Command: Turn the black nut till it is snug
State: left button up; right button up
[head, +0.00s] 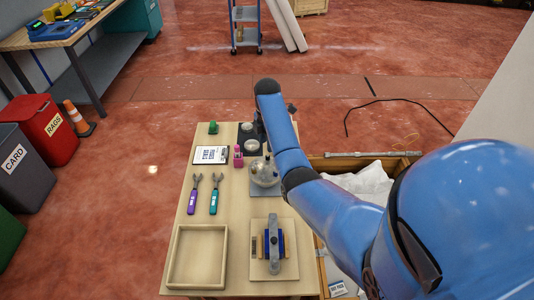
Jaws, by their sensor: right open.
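My right arm comes in from the right across the bench, and its dark right gripper (260,127) is partly hidden behind the blue arm link at the bench's far end. It is open, with nothing visible between its fingers. A rounded, clear-looking dispenser part (265,172) stands on a grey base plate (262,190), partly covered by my arm. I cannot pick out the black nut; it is too small or hidden. My left gripper is not in view.
Two wrenches, purple (193,196) and teal (215,196), lie at the bench's left. A wooden tray (171,270) is at front left, a blue-and-grey fixture (274,243) at front right.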

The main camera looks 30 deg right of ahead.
aim_at(268, 157)
notch_tip(268, 157, down, 7)
jog(key=shift+r, duration=0.15)
jog(key=shift+s, duration=0.1)
grip_shut()
dwell(0.4)
